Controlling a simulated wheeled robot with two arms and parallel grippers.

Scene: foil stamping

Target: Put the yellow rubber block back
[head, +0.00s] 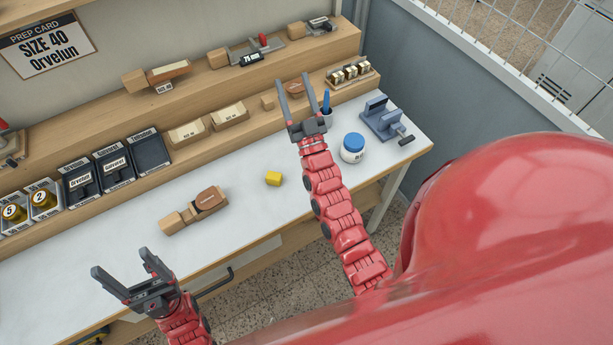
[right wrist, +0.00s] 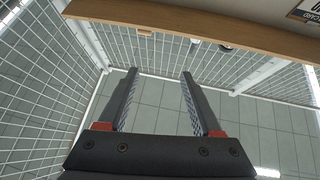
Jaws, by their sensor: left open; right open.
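The yellow rubber block (head: 274,179) lies on the white table top (head: 245,205), apart from both grippers. My right gripper (head: 303,88) is open and empty, raised in front of the lower shelf at the back of the table. In the right wrist view its two fingers (right wrist: 158,95) are spread with nothing between them. My left gripper (head: 121,262) is open and empty at the table's front edge, at lower left. The block does not show in the right wrist view.
A wooden block with a brown leather piece (head: 208,200) lies left of the yellow block. A blue-lidded jar (head: 353,148) and a blue-grey clamp (head: 381,121) stand at right. Black boxes (head: 113,164) and several wooden items line the shelves. The table's front middle is clear.

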